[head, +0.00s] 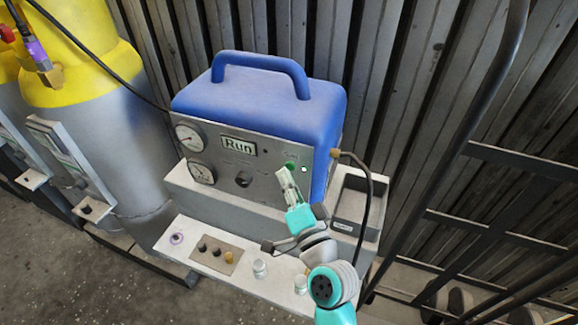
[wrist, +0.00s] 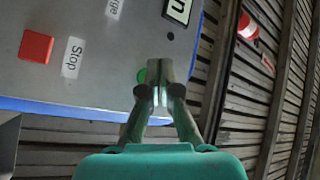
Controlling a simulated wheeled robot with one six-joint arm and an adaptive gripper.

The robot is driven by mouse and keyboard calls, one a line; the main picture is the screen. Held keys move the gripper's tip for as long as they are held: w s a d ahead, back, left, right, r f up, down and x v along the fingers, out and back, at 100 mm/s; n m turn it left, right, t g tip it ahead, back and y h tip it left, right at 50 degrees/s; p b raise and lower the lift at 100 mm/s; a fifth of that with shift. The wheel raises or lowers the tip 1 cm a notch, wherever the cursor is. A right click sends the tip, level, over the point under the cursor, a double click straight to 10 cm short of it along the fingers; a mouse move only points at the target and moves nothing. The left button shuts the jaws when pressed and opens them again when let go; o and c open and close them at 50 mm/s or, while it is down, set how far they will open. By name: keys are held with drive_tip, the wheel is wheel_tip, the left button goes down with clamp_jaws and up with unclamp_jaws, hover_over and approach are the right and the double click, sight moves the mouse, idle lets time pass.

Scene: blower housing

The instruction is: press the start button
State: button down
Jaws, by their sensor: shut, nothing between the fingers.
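The blue machine (head: 250,105) has a grey front panel with a display (head: 239,145) that reads "Run". The green button (head: 291,165) is on the right of that panel, beside a small white light (head: 304,169). My gripper (head: 284,172) is shut and empty, its tips at the panel close to the green button. In the wrist view the shut fingertips (wrist: 158,66) cover most of the green button (wrist: 141,76); only an edge shows. I cannot tell whether they touch it. A red square button (wrist: 36,45) labelled "Stop" is apart to the left there.
Two gauges (head: 189,137) and a black knob (head: 243,179) are on the panel. A grey open bin (head: 360,203) and a hose stand to the right. A lower shelf (head: 190,262) holds small parts. Gas cylinders (head: 140,120) are left, a dark metal cart frame (head: 445,180) right.

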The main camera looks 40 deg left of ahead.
drive_tip(key=shift+s, duration=0.1)
drive_tip(key=shift+s+d, duration=0.25)
drive_tip(key=shift+s, duration=0.7)
drive_tip(key=shift+s+d, duration=0.2)
drive_tip(key=shift+s, duration=0.75)
drive_tip(key=shift+s+d, duration=0.25)
drive_tip(key=shift+s, duration=0.7)
